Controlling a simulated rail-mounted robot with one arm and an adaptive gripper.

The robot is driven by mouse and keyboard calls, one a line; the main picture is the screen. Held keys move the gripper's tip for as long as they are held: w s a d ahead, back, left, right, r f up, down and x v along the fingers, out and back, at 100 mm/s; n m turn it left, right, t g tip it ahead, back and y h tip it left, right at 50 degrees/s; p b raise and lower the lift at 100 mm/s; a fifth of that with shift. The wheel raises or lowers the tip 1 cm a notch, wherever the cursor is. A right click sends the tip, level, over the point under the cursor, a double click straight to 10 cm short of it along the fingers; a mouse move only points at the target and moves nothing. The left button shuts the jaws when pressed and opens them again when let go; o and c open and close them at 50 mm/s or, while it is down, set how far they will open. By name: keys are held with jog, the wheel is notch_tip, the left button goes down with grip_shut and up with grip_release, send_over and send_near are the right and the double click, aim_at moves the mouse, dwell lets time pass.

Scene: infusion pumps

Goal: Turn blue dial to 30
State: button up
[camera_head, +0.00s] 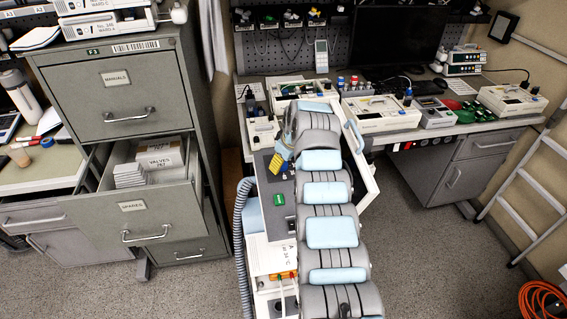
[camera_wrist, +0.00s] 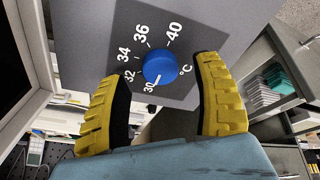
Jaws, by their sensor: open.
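The blue dial (camera_wrist: 160,67) sits on a dark grey scale panel (camera_wrist: 185,95) marked from 30 to 40 °C in the wrist view. A white mark at the dial's lower edge points towards the 30. My gripper (camera_wrist: 158,70) is open, with one yellow-padded finger on each side of the dial. The left finger covers part of the panel near the 32; I cannot tell whether either finger touches the dial. In the head view my gripper (camera_head: 279,162) is at the panel's side of the white machine (camera_head: 262,250), and the dial is hidden there.
A grey filing cabinet (camera_head: 118,92) with an open drawer (camera_head: 150,202) stands left of the machine. A workbench (camera_head: 455,127) with several devices runs along the back. A ladder (camera_head: 525,175) and an orange cable (camera_head: 542,299) are at the right. My arm covers the middle.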

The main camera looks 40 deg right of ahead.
jog(key=v, duration=1)
dwell(0.5)
